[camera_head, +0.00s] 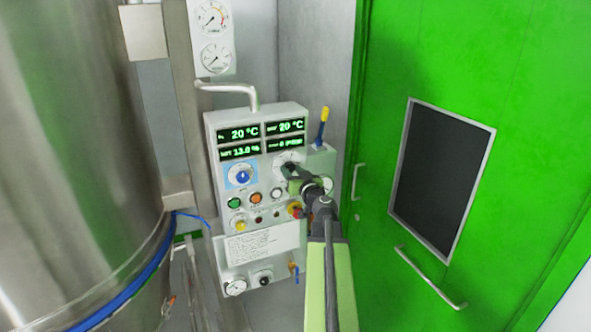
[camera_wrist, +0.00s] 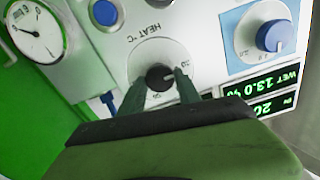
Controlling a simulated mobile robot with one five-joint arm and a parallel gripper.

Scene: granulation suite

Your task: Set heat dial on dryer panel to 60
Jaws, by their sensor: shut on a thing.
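The dryer panel (camera_head: 262,222) is a pale box on the wall with green digital readouts (camera_head: 262,138). The heat dial (camera_wrist: 158,76) is a dark knob on a white round scale labelled HEAT °C, shown upside down in the wrist view. My gripper (camera_wrist: 160,80) is shut on the dark knob, one finger on each side. In the head view my gripper (camera_head: 291,178) covers most of the dial, and only part of its white scale (camera_head: 284,158) shows. The wrist view shows a light mark on the knob, but I cannot read its setting.
A blue dial (camera_head: 242,175) is left of the heat dial. Green (camera_head: 235,203), orange (camera_head: 257,198) and white (camera_head: 277,193) buttons sit below. A yellow-tipped blue lever (camera_head: 322,128) rises at right. A steel vessel (camera_head: 75,170) stands left; a green door (camera_head: 480,60) is right.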

